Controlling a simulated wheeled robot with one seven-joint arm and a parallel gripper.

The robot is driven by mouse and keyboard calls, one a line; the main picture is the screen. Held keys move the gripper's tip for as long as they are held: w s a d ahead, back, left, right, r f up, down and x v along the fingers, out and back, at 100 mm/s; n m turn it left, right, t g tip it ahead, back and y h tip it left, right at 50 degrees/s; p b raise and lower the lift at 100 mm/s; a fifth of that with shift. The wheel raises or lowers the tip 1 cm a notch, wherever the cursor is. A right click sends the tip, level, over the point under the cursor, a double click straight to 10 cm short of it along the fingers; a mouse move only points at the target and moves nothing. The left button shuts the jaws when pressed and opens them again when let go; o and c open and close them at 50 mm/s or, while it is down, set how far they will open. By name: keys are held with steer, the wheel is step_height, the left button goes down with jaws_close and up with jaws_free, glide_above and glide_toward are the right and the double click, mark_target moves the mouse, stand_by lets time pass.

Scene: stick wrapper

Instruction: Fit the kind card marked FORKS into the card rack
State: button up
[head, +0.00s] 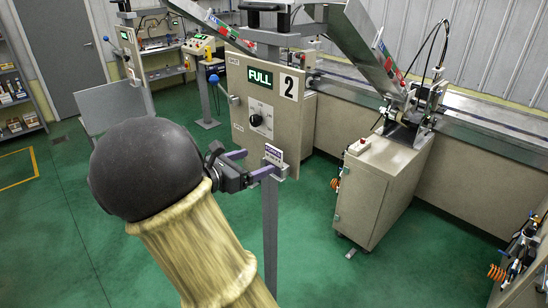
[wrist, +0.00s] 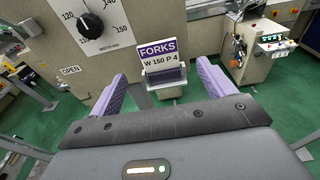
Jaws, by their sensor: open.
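The kind card marked FORKS (wrist: 158,50) is white with a purple band and a second line reading W 150 P 4. It stands upright in the wrist view, and its face also shows small in the head view (head: 274,154). Its lower edge meets the small grey card rack (wrist: 166,86); how deep it sits there is hidden. The rack (head: 281,171) is near the top of a grey post. My gripper (head: 256,164) is open, its purple fingers apart on either side of the card, with a visible gap to each. It appears to hold nothing.
The grey post (head: 270,235) rises below the rack. A beige cabinet (head: 378,187) stands to the right. Green floor (head: 318,215) is clear between.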

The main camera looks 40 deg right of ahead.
mark_target(273, 155)
steer(key=d, duration=0.3)
steer(key=shift+w+d+f, duration=0.1)
steer(key=shift+w+f, duration=0.05)
steer(key=shift+f, duration=0.1)
steer(key=shift+p, duration=0.3)
steer(key=shift+d, duration=0.35)
steer(key=d+p, duration=0.2)
steer(key=d, duration=0.1)
steer(key=shift+w+d+f, duration=0.2)
steer(key=shift+d, duration=0.1)
steer(key=shift+d+f, duration=0.2)
steer(key=shift+d, duration=0.25)
steer(key=shift+a, duration=0.1)
